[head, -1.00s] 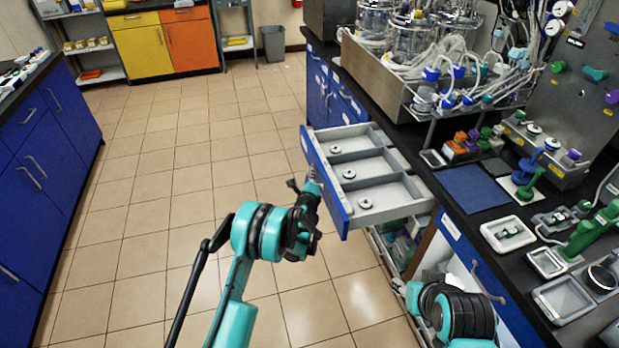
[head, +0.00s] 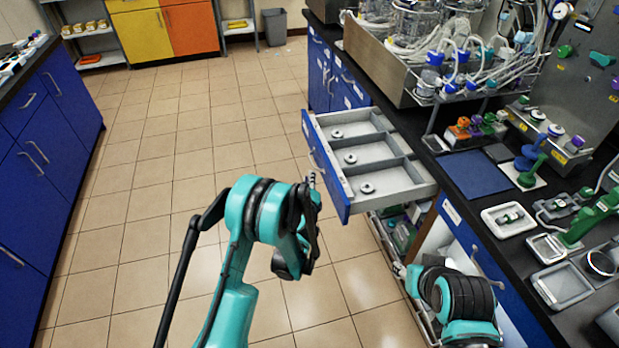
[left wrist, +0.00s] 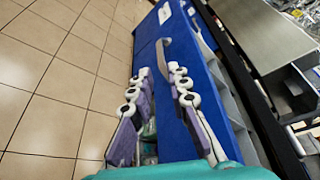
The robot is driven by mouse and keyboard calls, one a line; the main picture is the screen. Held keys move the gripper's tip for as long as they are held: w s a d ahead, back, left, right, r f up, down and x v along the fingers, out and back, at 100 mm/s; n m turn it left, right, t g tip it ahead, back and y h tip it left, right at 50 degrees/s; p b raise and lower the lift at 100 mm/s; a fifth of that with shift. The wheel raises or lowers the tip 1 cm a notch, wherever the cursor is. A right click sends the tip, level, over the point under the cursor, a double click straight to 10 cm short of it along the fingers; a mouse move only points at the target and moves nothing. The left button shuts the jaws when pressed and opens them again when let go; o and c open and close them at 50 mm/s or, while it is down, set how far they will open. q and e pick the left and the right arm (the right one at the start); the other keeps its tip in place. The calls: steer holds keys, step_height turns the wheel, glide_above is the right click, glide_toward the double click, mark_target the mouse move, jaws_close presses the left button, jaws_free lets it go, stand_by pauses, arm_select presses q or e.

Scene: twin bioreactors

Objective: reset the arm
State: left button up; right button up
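My left arm reaches up from the lower left in the head view. Its gripper (head: 313,180) is beside the blue front of the open drawer (head: 333,180), partly hidden by my own wrist. In the left wrist view the two purple-and-white fingers of the left gripper (left wrist: 160,78) are spread apart with nothing held. The drawer's blue front and its grey handle (left wrist: 165,58) lie beyond the fingertips, apart from them as far as I can tell. My right arm (head: 455,295) is folded low at the right; its gripper does not show.
The open drawer has three grey compartments with small round items. The black worktop (head: 465,225) at right holds trays, a blue mat (head: 473,173) and bioreactor vessels with tubing. Blue cabinets (head: 50,140) stand at left. The tiled floor (head: 190,150) between is clear.

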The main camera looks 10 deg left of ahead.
stand_by(0.3)
arm_select(q)
steer(key=s+a+r+n+g+y, duration=0.1)
steer(key=s+a+r+n+g, duration=0.1)
steer(key=s+a+r+n, duration=0.35)
steer(key=s+a+r+n+g+y, duration=0.1)
steer(key=s+a+r+n+g, duration=0.15)
steer(key=s+r+n, duration=0.6)
steer(key=s+r+n+g+h, duration=0.1)
steer(key=s+n+g, duration=0.3)
steer(key=s, duration=2)
steer(key=n+h, duration=0.1)
steer(key=n, duration=0.4)
steer(key=shift+a+r+n+h, duration=0.2)
steer(key=shift+a+n+h, duration=0.1)
steer(key=shift+a+h, duration=0.1)
